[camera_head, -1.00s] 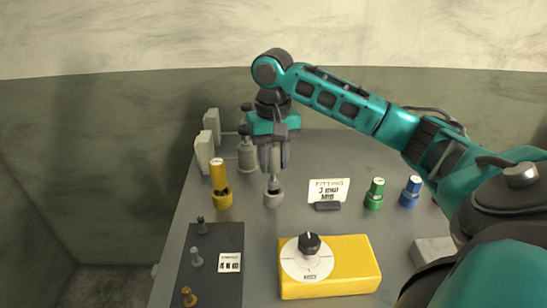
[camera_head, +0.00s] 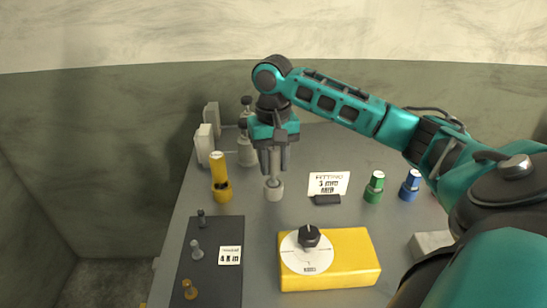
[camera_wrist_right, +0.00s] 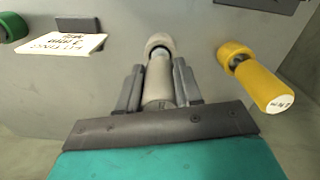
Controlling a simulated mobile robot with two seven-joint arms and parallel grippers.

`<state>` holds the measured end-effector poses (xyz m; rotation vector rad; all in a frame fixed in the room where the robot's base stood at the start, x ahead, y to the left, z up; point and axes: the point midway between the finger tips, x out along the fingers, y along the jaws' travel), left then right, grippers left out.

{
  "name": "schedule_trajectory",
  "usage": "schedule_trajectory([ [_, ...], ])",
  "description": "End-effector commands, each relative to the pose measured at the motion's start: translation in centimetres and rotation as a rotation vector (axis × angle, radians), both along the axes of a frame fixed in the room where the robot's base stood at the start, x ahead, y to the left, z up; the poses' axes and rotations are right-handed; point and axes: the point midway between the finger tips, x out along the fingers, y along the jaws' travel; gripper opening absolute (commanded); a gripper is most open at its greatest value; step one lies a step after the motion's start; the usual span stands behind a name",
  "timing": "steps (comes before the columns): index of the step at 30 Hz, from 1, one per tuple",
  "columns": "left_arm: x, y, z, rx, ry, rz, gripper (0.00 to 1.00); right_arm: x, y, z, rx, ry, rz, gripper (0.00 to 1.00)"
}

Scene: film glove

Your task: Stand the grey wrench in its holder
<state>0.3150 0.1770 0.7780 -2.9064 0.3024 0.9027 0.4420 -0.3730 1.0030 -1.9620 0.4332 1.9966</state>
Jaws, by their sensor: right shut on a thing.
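The grey wrench (camera_head: 275,163) is upright between the fingers of my right gripper (camera_head: 274,168), which is shut on its pale grey handle. In the right wrist view the handle (camera_wrist_right: 158,84) lies between the two dark fingertips (camera_wrist_right: 158,82). The light grey, cup-like holder (camera_head: 273,190) stands on the table directly below. The wrench's narrow silver lower end meets the holder's mouth, also in the right wrist view (camera_wrist_right: 160,41); how deep it sits is hidden. My left gripper is not in view.
A yellow wrench in its holder (camera_head: 221,186) stands close left. Green (camera_head: 374,187) and blue (camera_head: 410,188) ones stand right, beyond a sign card (camera_head: 328,184). A yellow dial box (camera_head: 345,262) and a dark mat with small pegs (camera_head: 224,280) are nearer. A grey fixture (camera_head: 247,148) stands behind.

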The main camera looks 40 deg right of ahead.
Motion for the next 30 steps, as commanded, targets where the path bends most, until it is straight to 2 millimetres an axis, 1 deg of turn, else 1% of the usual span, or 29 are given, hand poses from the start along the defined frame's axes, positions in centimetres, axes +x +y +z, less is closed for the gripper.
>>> schedule_trajectory([
  [18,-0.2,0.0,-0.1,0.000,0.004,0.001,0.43,0.0,0.0,-1.6,-0.001,0.000,0.000,0.00],
  [19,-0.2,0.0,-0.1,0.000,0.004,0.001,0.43,0.0,0.0,-1.6,0.000,0.000,0.000,0.35],
  [28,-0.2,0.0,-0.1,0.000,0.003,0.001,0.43,0.0,0.0,-1.5,0.000,-0.001,0.000,0.64],
  [30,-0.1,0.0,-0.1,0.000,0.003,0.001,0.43,0.0,0.0,-1.5,0.000,-0.001,0.000,0.64],
])
